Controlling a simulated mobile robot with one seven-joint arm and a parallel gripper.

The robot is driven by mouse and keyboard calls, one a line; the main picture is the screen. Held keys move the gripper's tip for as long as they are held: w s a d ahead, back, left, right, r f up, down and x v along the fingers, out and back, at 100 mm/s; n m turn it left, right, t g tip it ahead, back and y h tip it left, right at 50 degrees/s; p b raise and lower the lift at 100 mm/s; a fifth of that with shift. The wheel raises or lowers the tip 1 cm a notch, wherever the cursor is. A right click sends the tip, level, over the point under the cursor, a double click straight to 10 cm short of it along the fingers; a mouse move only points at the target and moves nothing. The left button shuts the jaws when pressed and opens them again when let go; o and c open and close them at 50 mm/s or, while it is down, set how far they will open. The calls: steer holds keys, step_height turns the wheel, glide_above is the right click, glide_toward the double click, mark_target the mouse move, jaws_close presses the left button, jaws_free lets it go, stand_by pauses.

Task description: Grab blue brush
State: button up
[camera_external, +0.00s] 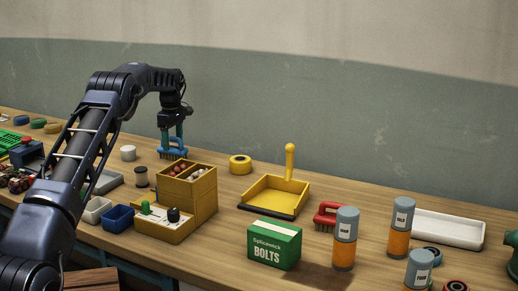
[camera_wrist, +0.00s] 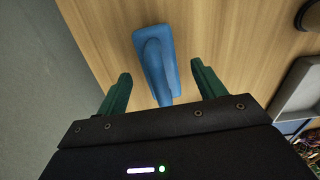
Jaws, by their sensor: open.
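The blue brush (camera_external: 174,148) stands on the wooden bench behind the yellow box, bristles down, in the external view. In the wrist view the blue brush (camera_wrist: 157,62) lies with its handle between my two green fingers, its near end close to the gripper body. My gripper (camera_external: 174,134) is directly above the brush and points down. In the wrist view my gripper (camera_wrist: 160,82) is open, with a gap on each side of the brush handle. No contact shows. The bristles are hidden in the wrist view.
A yellow box (camera_external: 190,185) with small items stands in front of the brush. A yellow tape roll (camera_external: 240,164), a yellow dustpan (camera_external: 273,194) and a red brush (camera_external: 328,215) lie to the right. The wall is behind.

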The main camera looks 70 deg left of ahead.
mark_target(172, 148)
steer(key=f, duration=0.4)
steer(key=shift+s+a, duration=0.15)
steer(key=shift+a, duration=0.05)
steer(key=c, duration=1.1)
steer(key=shift+r, duration=0.1)
